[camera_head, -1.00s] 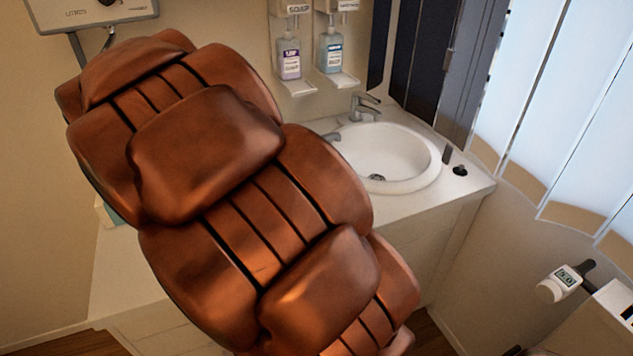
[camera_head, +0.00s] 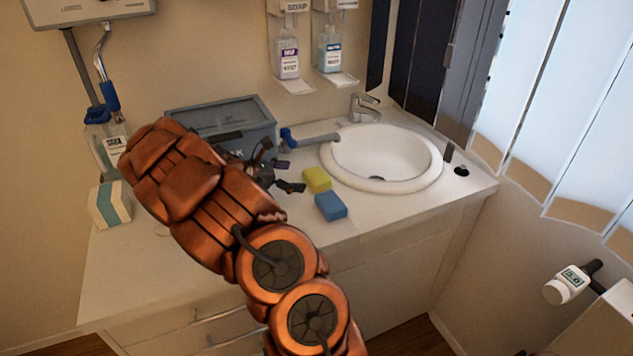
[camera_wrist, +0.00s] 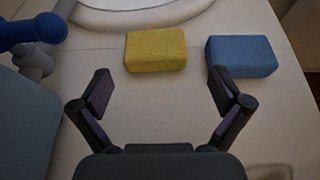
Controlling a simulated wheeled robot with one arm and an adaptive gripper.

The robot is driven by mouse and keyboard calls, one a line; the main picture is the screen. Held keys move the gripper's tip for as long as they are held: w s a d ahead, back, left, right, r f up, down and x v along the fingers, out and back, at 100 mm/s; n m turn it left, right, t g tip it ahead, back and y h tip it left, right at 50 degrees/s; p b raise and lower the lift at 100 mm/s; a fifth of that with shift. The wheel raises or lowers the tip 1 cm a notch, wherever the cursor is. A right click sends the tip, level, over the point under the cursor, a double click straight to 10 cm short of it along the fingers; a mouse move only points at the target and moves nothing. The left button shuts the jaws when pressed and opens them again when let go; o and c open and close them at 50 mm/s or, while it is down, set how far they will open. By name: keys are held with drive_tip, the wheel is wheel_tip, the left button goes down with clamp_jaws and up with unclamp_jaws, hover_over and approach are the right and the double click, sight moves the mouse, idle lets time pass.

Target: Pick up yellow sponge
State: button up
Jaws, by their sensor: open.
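The yellow sponge (camera_head: 317,180) lies on the white counter between the sink and a blue sponge (camera_head: 331,206). In the wrist view the yellow sponge (camera_wrist: 156,51) lies ahead of my gripper (camera_wrist: 160,85), centred roughly between the fingers and beyond their tips. The blue sponge (camera_wrist: 241,56) is just to its right, with a small gap. My gripper (camera_head: 286,176) is open and empty, left of the yellow sponge in the head view, with dark fingers spread. My orange arm hides part of the counter.
The white sink (camera_head: 384,155) is behind and right of the sponges. A grey box (camera_head: 222,118) stands at the back left, and a blue-ended grey tool (camera_head: 312,140) lies beside it. A white-and-teal box (camera_head: 110,205) stands at left. The front counter is clear.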

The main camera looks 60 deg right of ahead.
sight(310, 177)
drive_tip(key=shift+w+d+f+n, duration=0.15)
drive_tip(key=shift+d+f+n, duration=0.2)
drive_tip(key=shift+d, duration=0.1)
drive_tip(key=shift+p+x, duration=0.9)
drive_tip(key=shift+x, duration=2.8)
drive_tip(key=shift+r, duration=0.1)
drive_tip(key=c, duration=0.7)
